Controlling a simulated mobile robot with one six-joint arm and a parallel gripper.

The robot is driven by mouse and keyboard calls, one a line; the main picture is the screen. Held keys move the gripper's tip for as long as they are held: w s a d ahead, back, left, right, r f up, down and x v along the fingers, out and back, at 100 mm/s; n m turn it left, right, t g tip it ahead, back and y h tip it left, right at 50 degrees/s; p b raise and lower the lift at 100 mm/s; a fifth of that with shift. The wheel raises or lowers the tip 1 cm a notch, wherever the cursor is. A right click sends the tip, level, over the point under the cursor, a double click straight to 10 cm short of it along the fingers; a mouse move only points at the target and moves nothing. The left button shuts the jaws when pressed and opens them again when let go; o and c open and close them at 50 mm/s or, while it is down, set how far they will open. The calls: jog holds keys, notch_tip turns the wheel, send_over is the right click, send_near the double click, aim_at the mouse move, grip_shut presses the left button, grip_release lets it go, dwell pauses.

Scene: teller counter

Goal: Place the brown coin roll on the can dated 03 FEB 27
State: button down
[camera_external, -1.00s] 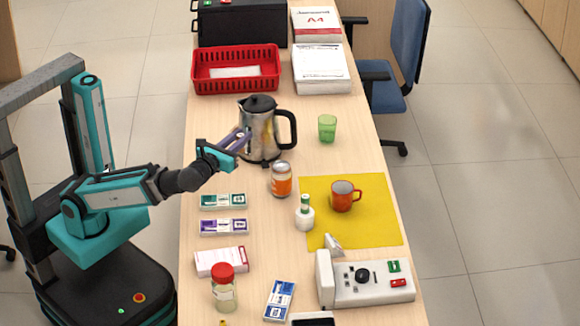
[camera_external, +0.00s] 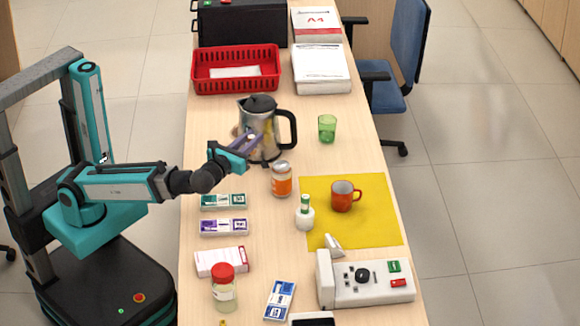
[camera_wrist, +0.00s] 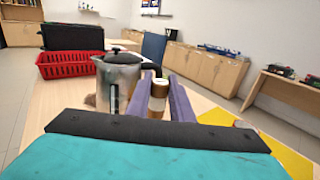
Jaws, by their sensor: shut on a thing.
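My gripper (camera_external: 256,139) is shut on the brown coin roll (camera_wrist: 158,98), which stands upright between the two purple fingers in the wrist view. In the external view the gripper is in front of the kettle, and the roll is hard to make out there. A can (camera_external: 281,181) with an orange label and silver top stands on the counter, to the right of and below my gripper in the picture. Its date cannot be read at this size. No other can is clear in view.
The kettle (camera_external: 262,120) stands very close to my gripper. A green cup (camera_external: 327,128), a white bottle (camera_external: 304,216) and a red mug (camera_external: 342,197) on a yellow mat (camera_external: 375,225) are to the right. Flat packs (camera_external: 223,201) lie below the arm. A red basket (camera_external: 235,88) is behind.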

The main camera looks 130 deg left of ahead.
jog(key=shift+w+a+r+p, duration=0.15)
jog(key=shift+w+a+p, duration=0.25)
jog(key=shift+p, duration=3.4)
jog(key=p, duration=0.8)
jog(key=shift+w+a+f+p, duration=0.2)
jog(key=shift+w+a, duration=0.55)
jog(key=shift+w, duration=0.15)
jog(key=shift+w+a+f+p, duration=0.15)
jog(key=shift+w+a, duration=0.65)
jog(key=shift+w, duration=0.15)
jog(key=shift+w+a+f+p, duration=0.2)
jog(key=shift+w+a, duration=0.55)
jog(key=shift+w, duration=0.15)
jog(key=shift+w, duration=0.1)
jog(key=shift+w+a, duration=0.15)
jog(key=shift+w, duration=0.05)
jog(key=shift+w+a+f, duration=0.1)
jog(key=shift+f, duration=0.1)
jog(key=shift+f+p, duration=0.35)
jog(key=shift+f, duration=1.25)
jog(key=shift+f, duration=0.15)
jog(key=c, duration=1.6)
grip_release()
